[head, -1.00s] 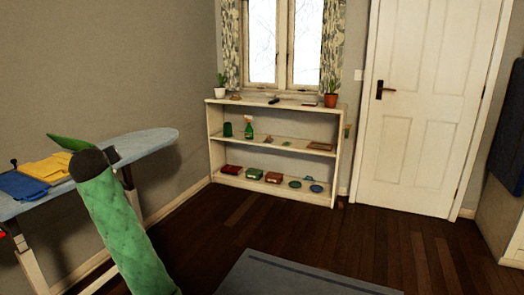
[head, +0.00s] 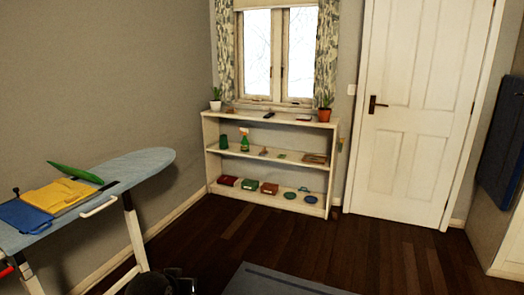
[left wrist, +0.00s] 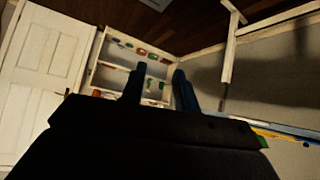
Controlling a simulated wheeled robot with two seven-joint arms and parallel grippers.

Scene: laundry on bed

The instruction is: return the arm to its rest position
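My left gripper (head: 168,282) shows as a dark shape at the bottom edge of the head view, low in front of the ironing board. The rest of that arm is below the frame. In the left wrist view its two dark fingers (left wrist: 160,80) stand apart with nothing between them, so it is open and empty. My right gripper is not in view.
The ironing board (head: 140,165) at left carries a blue cloth (head: 22,215), a yellow cloth (head: 58,194) and a green item (head: 76,172). A white shelf (head: 268,121) stands under the window. Dark floor (head: 390,255) is open before the door (head: 415,130).

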